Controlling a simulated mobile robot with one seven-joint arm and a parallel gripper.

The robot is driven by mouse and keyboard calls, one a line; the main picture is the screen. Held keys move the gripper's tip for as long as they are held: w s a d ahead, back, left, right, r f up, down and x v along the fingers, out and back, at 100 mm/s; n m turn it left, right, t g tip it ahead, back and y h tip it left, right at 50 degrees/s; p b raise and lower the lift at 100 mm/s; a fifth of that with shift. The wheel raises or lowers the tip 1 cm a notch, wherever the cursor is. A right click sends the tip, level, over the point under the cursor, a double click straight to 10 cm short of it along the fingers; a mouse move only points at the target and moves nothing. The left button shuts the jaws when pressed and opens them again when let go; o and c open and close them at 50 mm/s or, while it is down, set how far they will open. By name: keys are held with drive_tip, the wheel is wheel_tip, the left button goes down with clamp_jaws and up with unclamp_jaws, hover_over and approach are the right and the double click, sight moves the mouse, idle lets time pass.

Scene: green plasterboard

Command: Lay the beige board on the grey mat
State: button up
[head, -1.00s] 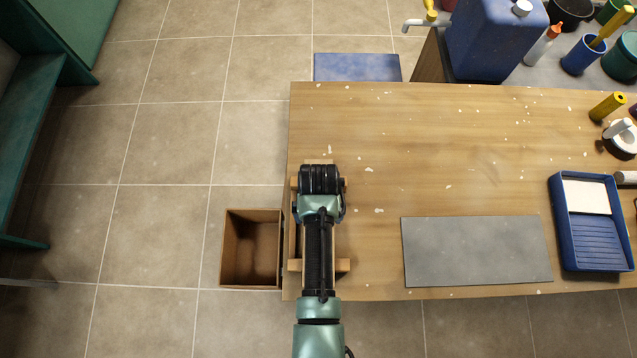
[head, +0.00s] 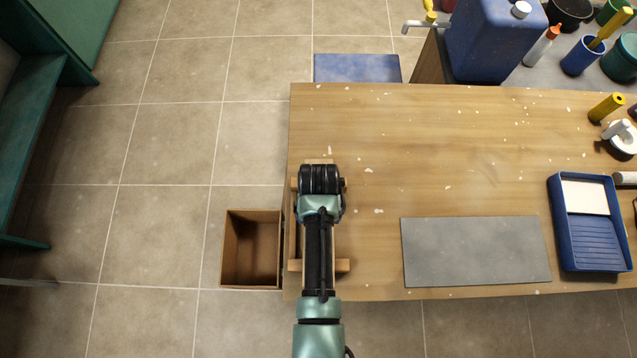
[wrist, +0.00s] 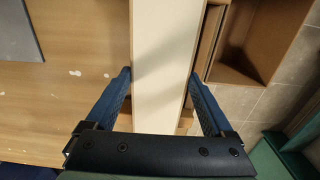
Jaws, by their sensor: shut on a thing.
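The beige board (wrist: 165,50) runs upright through the middle of the wrist view as a long pale strip. My gripper (wrist: 160,79) has one blue finger on each side of it and is shut on it. In the head view my arm covers the fingers and most of the board. The board stands at the wooden rack (head: 343,265) by the table's left edge; whether it touches the rack's base cannot be told. The grey mat (head: 475,251) lies flat and bare on the table to the right. Its corner also shows in the wrist view (wrist: 15,35).
The wooden table (head: 440,150) is clear between rack and mat, apart from paint specks. A blue paint tray (head: 592,240) lies right of the mat. An open brown box (head: 251,250) is left of the table. A blue canister (head: 492,40) stands at the back.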

drive_tip(key=shift+r+p, duration=2.55)
drive_tip(key=shift+r, duration=0.3)
drive_tip(key=shift+f, duration=0.15)
